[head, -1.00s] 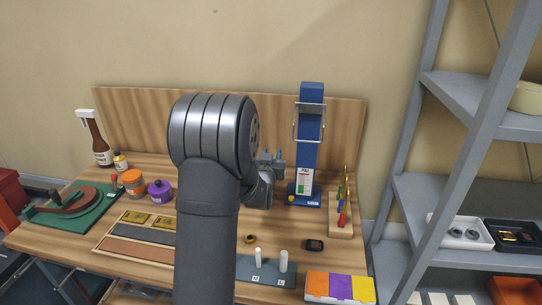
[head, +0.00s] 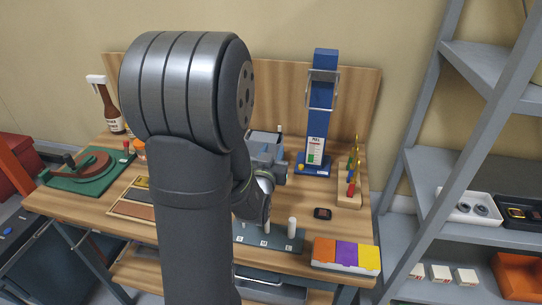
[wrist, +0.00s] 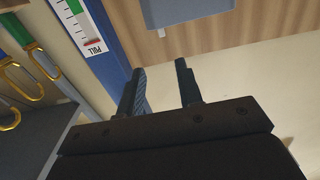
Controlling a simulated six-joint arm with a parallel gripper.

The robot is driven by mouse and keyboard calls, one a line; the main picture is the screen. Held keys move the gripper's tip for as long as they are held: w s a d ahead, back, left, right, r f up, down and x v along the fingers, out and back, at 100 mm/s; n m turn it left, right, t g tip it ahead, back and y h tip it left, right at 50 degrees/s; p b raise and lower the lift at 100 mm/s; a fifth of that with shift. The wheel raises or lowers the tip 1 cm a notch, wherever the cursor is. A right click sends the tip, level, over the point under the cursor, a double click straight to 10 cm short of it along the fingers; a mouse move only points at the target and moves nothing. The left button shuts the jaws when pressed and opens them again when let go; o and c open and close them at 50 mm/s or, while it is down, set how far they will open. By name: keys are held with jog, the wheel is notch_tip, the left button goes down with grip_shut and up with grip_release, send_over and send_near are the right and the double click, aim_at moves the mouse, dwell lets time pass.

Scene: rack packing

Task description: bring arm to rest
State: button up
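My gripper (wrist: 160,68) shows in the wrist view with its two dark fingers apart and nothing between them. In the head view my arm rises in front of the workbench (head: 75,203) and bends over it. My wrist is partly visible behind the arm, left of the blue stand, and the fingertips cannot be made out there. The blue stand (head: 322,110) is upright at the back of the bench. Its column (wrist: 100,32) with a "PULL" label also shows in the wrist view, left of the fingers and apart from them as far as I can tell.
The bench holds a green mat (head: 108,180), a brown bottle (head: 110,110), a wooden rack of coloured pieces (head: 350,190), a black item (head: 322,213), a grey plate (head: 290,243) with white pegs and an orange-purple-yellow box (head: 346,254). Grey shelving (head: 435,190) stands right.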

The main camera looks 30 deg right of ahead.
aim_at(279, 126)
jog(key=shift+v, duration=0.8)
jog(key=x, duration=1.7)
jog(key=shift+w+a, duration=0.1)
jog(key=shift+w, duration=0.3)
jog(key=shift+f, duration=0.1)
